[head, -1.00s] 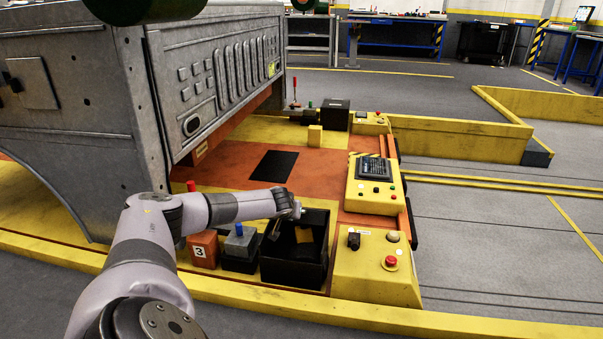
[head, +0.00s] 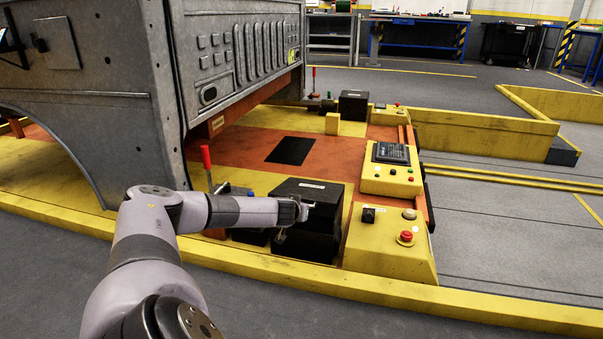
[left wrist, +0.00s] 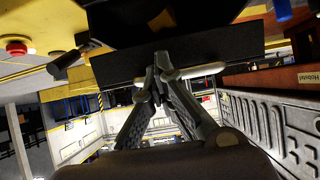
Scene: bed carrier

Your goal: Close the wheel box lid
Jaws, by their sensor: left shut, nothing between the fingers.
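The black wheel box (head: 308,243) stands on the near edge of the carrier, left of the yellow control panel. Its black lid (head: 312,190), with a small white label, covers the opening in the head view. I cannot tell whether it is fully down. My right gripper is not in view.
A yellow control panel (head: 385,245) with a red button stands right of the box. A red-handled lever (head: 206,163) stands to the left. The large grey metal body (head: 110,110) rises on the left. A yellow rail (head: 400,298) runs along the near edge.

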